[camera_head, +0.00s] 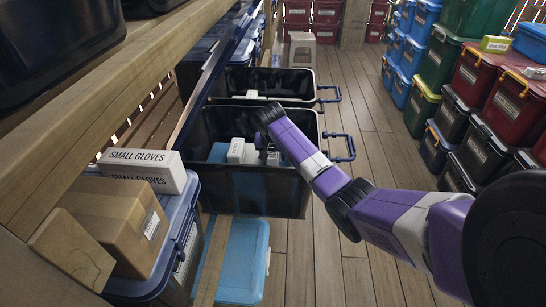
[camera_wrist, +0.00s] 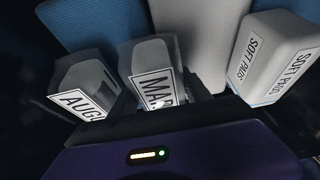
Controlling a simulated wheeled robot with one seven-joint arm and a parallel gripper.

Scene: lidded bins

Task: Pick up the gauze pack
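My gripper (camera_head: 271,150) reaches down into an open black bin (camera_head: 262,190). Its purple body (camera_wrist: 160,155) fills the bottom of the wrist view; I cannot make out clear fingertips or whether they are open. Just ahead are two grey blocky pieces with partly cut labels, "AUGU" (camera_wrist: 85,90) and "MAR" (camera_wrist: 152,75). A plain pale pack (camera_wrist: 203,35) lies behind them, its label not visible. A white "SOFT PADS" box (camera_wrist: 272,60) is to the right. White boxes (camera_head: 238,150) show in the bin in the head view. No readable label says gauze.
Another open black bin (camera_head: 270,84) stands behind. A "SMALL GLOVES" box (camera_head: 143,158) and a cardboard box (camera_head: 120,215) sit on a blue bin at left, near a wooden shelf beam (camera_head: 100,95). Stacked colored bins (camera_head: 480,140) line the right. The wooden floor (camera_head: 365,110) between is clear.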

